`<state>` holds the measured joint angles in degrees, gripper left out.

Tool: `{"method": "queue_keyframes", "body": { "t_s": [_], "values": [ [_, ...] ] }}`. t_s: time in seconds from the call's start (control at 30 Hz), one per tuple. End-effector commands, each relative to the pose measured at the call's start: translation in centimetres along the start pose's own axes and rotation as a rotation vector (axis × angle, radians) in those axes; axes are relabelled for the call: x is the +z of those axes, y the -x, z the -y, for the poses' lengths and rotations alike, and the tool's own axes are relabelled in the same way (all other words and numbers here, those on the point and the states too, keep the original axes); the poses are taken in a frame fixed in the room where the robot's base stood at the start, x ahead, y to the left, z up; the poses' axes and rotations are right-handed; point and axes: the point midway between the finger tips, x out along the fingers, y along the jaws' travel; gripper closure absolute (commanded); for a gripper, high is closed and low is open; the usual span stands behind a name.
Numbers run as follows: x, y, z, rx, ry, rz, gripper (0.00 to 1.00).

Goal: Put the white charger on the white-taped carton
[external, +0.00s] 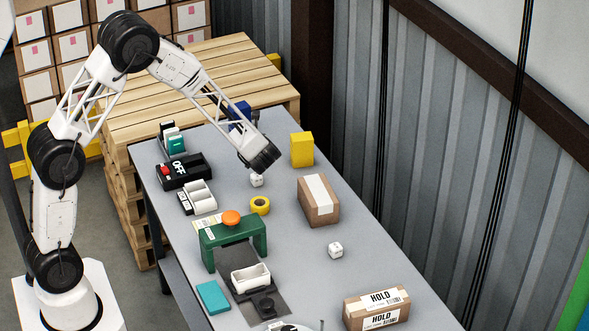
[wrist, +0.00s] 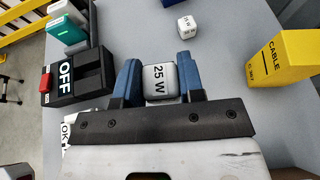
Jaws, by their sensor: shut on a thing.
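My gripper (wrist: 160,72) is shut on a white charger (wrist: 160,82) marked "25 W", with one blue finger on each side of it. In the external view, the charger (external: 257,181) shows just below my wrist, low over the grey table; I cannot tell whether it touches the surface. The white-taped carton (external: 326,212), a brown box with a white strip across its top, stands to the right of my gripper and nearer the camera.
A yellow box (external: 302,149) stands right of my gripper. Yellow tape (external: 260,205), a green stand (external: 235,238) and a black OFF box (external: 185,171) are nearby. Another white cube (external: 336,250) lies below the taped carton; a HOLD carton (external: 376,308) stands in front.

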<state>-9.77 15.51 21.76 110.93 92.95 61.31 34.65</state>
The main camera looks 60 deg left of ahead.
Motion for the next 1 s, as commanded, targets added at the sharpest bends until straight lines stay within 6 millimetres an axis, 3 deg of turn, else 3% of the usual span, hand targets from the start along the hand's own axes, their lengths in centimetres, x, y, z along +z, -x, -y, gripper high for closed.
{"method": "queue_keyframes", "body": {
  "t_s": [0.33,0.7,1.0],
  "values": [
    [-2.8,8.4,1.3,-0.08,-0.033,0.0,0.88],
    [-5.6,16.7,1.5,-0.161,-0.068,0.001,0.88],
    [-7.3,21.6,1.0,-0.211,-0.089,0.001,0.88]
  ]
}}
